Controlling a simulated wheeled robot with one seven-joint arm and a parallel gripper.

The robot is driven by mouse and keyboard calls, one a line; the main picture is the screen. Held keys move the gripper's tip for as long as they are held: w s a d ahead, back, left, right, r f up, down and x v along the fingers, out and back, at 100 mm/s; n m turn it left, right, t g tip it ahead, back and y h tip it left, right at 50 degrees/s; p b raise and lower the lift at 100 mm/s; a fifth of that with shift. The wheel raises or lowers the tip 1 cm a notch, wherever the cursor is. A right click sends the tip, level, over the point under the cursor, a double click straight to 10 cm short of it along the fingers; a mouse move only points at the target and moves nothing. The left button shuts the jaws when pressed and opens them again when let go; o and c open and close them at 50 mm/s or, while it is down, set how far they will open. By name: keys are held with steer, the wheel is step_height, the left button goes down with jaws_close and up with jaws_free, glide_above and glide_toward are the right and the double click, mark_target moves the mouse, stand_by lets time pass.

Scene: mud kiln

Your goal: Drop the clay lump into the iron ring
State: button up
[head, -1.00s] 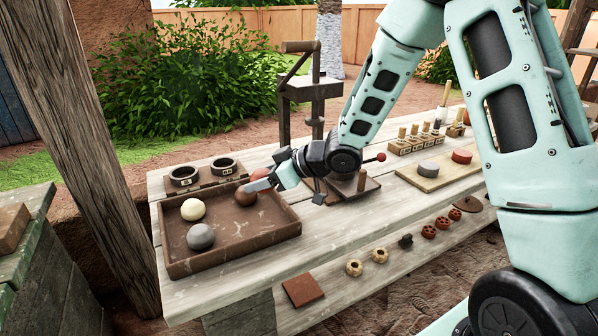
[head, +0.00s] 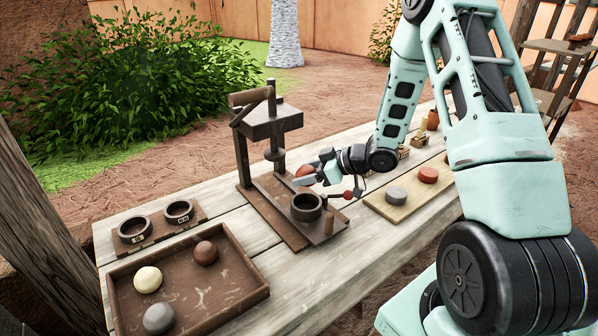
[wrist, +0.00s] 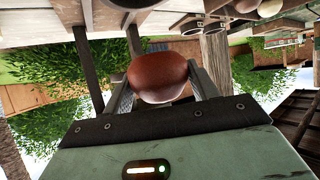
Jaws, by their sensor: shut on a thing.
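My gripper (head: 306,180) is shut on a reddish-brown clay lump (head: 304,173), held in the air in front of the press. In the wrist view the lump (wrist: 158,78) sits between both fingers (wrist: 160,92) and is rounded. A dark open ring (head: 306,214) stands on the press's base board, just below the lump in the head view. The exact height and sideways gap between lump and ring cannot be told. The inside of the ring looks empty.
A wooden press (head: 270,122) with a post and lever stands behind the ring. A tray (head: 238,294) holds cream, grey and brown balls. Two more dark rings sit on a small rack (head: 152,238) at left. A board (head: 405,212) with grey and red discs lies right.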

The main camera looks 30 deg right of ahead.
steer(key=shift+f+b, duration=2)
steer(key=shift+f, duration=0.3)
steer(key=shift+f+b, duration=0.45)
steer(key=shift+f, duration=0.3)
steer(key=shift+f, duration=0.7)
stand_by(0.4)
steer(key=o, duration=1.2)
steer(key=v, duration=1.7)
steer(key=shift+s+r, duration=0.15)
steer(key=shift+s, duration=0.05)
steer(key=shift+w, duration=0.1)
